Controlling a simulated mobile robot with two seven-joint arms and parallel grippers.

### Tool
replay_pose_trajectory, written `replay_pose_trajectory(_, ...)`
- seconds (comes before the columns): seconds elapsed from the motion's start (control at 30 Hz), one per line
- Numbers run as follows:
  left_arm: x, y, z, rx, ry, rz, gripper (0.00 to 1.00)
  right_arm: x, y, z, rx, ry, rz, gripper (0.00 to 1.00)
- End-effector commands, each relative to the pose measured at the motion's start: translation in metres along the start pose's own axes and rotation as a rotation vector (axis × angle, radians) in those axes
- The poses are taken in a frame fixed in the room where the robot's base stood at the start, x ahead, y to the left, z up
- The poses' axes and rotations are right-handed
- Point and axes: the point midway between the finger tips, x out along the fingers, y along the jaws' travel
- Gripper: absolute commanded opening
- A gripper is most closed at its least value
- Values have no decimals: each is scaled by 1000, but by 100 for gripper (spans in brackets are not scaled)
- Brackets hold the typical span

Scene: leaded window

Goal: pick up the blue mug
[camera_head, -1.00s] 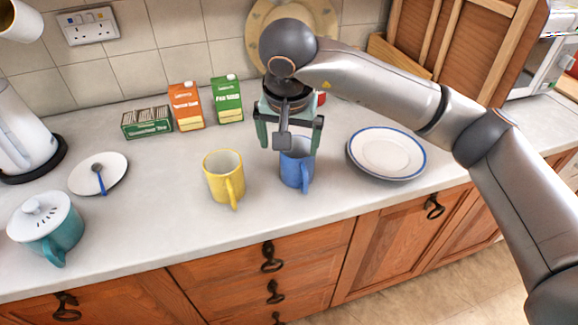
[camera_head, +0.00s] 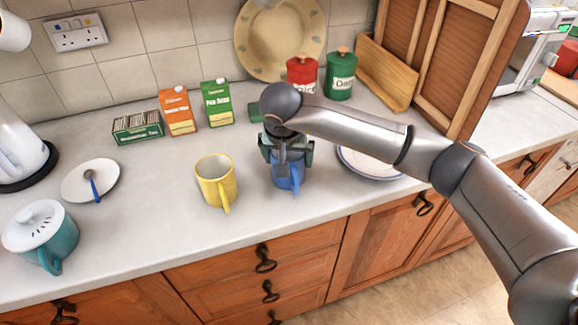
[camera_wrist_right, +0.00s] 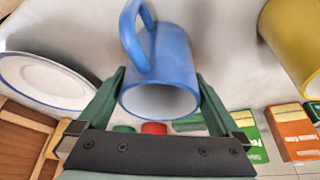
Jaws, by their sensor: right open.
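The blue mug (camera_head: 288,183) stands upright on the worktop (camera_head: 150,245), its handle toward the front. My right gripper (camera_head: 287,160) is over it from above, open, and partly hides its rim. In the right wrist view the blue mug (camera_wrist_right: 163,65) lies between the two green fingers of the gripper (camera_wrist_right: 160,80), one on each side. The fingers look close to its walls; I cannot tell whether they touch. My left gripper is not in view.
A yellow mug (camera_head: 216,181) stands just left of the blue mug. Cartons (camera_head: 217,103) and red and green canisters (camera_head: 340,75) stand at the back. The worktop in front of the mugs is clear.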

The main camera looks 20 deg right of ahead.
Motion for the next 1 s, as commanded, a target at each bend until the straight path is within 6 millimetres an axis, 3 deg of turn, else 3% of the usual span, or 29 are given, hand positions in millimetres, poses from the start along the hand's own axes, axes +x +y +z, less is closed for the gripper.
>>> replay_pose_trajectory(0.33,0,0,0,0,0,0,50,8,0,0,-1,0,-1,98)
replay_pose_trajectory(1.0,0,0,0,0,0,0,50,7,0,0,-1,0,-1,22)
